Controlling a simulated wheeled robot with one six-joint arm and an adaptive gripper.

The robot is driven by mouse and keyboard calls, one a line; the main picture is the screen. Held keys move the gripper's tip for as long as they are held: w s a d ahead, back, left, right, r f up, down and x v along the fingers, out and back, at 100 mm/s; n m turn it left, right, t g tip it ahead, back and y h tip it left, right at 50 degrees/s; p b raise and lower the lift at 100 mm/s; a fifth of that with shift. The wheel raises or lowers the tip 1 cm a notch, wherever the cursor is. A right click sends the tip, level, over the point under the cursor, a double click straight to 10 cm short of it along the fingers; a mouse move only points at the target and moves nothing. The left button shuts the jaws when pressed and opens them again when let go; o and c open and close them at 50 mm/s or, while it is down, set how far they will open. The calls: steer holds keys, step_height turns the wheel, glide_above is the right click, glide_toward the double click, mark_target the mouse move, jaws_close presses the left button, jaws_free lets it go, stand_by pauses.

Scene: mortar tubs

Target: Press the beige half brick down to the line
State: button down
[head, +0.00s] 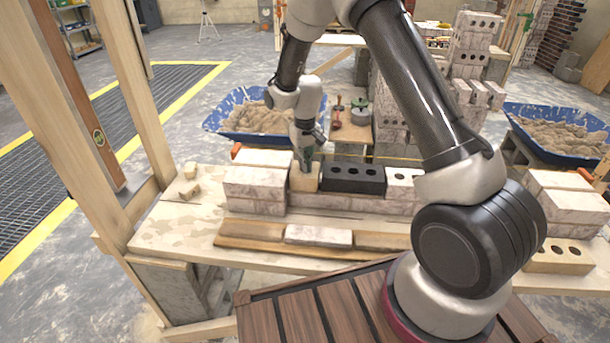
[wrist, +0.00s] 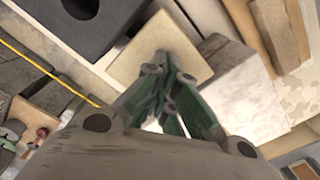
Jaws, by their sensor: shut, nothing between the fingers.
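The beige half brick (head: 305,177) sits in the top course of the small wall, between a stack of whitish bricks on its left and a dark block on its right. My gripper (head: 305,163) is shut and empty, pointing down at the top of the half brick. In the wrist view the green fingertips (wrist: 167,75) are over the half brick's top face (wrist: 155,42). They look to be at or very near the face; I cannot tell whether they touch. A yellow line (wrist: 45,68) runs beside the wall in the wrist view; its height against the brick is unclear.
The dark block with holes (head: 353,179) stands right of the half brick. Whitish bricks (head: 255,185) stand left. A plank with a loose brick (head: 318,236) lies in front. Blue mortar tubs (head: 233,128) stand behind. Brick scraps (head: 188,182) lie at the table's left.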

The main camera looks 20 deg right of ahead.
steer(key=shift+f, duration=0.1)
stand_by(0.6)
steer(key=shift+r, duration=2.55)
steer(key=s+d+r+t, duration=0.1)
steer(key=s+d+r, duration=0.4)
steer(key=s+r, duration=0.4)
steer(key=s+d+r+m+t, duration=0.1)
steer(key=s+d+r+t, duration=0.1)
steer(key=s+d+r, duration=0.3)
steer(key=s+d+r+t, duration=0.1)
steer(key=s+d+r, duration=0.4)
steer(key=s+r, duration=0.8)
steer(key=s, duration=0.7)
